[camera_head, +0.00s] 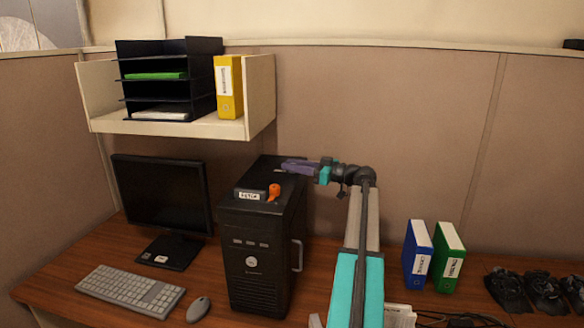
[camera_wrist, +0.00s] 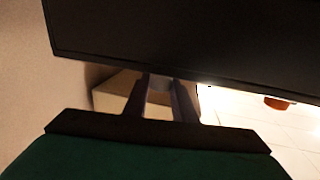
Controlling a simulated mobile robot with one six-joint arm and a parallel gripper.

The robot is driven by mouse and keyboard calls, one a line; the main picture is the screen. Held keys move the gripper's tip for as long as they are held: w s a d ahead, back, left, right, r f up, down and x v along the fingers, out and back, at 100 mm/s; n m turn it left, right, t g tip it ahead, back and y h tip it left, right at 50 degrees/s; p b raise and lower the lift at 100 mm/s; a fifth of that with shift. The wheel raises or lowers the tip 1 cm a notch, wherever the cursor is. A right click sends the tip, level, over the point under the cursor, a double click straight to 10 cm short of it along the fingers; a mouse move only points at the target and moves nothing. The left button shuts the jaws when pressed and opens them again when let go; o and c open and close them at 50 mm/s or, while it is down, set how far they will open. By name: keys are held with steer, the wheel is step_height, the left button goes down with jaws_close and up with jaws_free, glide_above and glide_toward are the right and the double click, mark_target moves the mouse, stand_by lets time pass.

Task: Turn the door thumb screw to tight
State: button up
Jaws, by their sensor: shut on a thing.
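The black computer tower (camera_head: 262,255) stands upright on the desk. My gripper (camera_head: 286,167) reaches in from the right at the rear upper edge of the tower. In the wrist view the dark tower panel (camera_wrist: 190,40) fills the top, and my gripper's two fingers (camera_wrist: 160,82) meet its edge, close together. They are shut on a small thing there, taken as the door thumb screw. The screw itself is not clearly seen, hidden by the fingers and the tower, so its turn cannot be read.
An orange part (camera_head: 274,191) and a label plate (camera_head: 249,194) sit on the tower's top. A monitor (camera_head: 160,195), keyboard (camera_head: 130,290) and mouse (camera_head: 198,309) are left. A shelf (camera_head: 258,95) hangs above. Blue (camera_head: 417,255) and green (camera_head: 448,258) binders stand right.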

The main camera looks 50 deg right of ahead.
steer(key=shift+a+f, duration=0.1)
steer(key=shift+a+f+m+h+b, duration=0.15)
steer(key=shift+m+h+b, duration=0.35)
steer(key=shift+b, duration=0.65)
steer(key=shift+h+b, duration=0.35)
steer(key=shift+h, duration=0.05)
steer(key=m+t+h+b, duration=0.1)
steer(key=m+h+b, duration=0.1)
steer(key=h+b, duration=0.1)
steer(key=m+h+b, duration=0.3)
steer(key=h, duration=0.1)
steer(key=shift+h, duration=0.4)
steer(key=shift+r+m+g+h+p, duration=0.15)
steer(key=shift+m+g+h, duration=0.15)
steer(key=shift+m+h, duration=0.35)
steer(key=shift+r+m+g+h+p, duration=0.15)
steer(key=shift+m+g+h, duration=0.2)
steer(key=shift+h, duration=0.5)
steer(key=shift+m+g+h+p, duration=0.25)
steer(key=shift+m+h+p, duration=0.35)
steer(key=shift+h+p, duration=0.1)
steer(key=shift+d+m+g+h+p, duration=0.25)
steer(key=shift+m+g+h+p, duration=0.35)
steer(key=shift+h+p, duration=0.3)
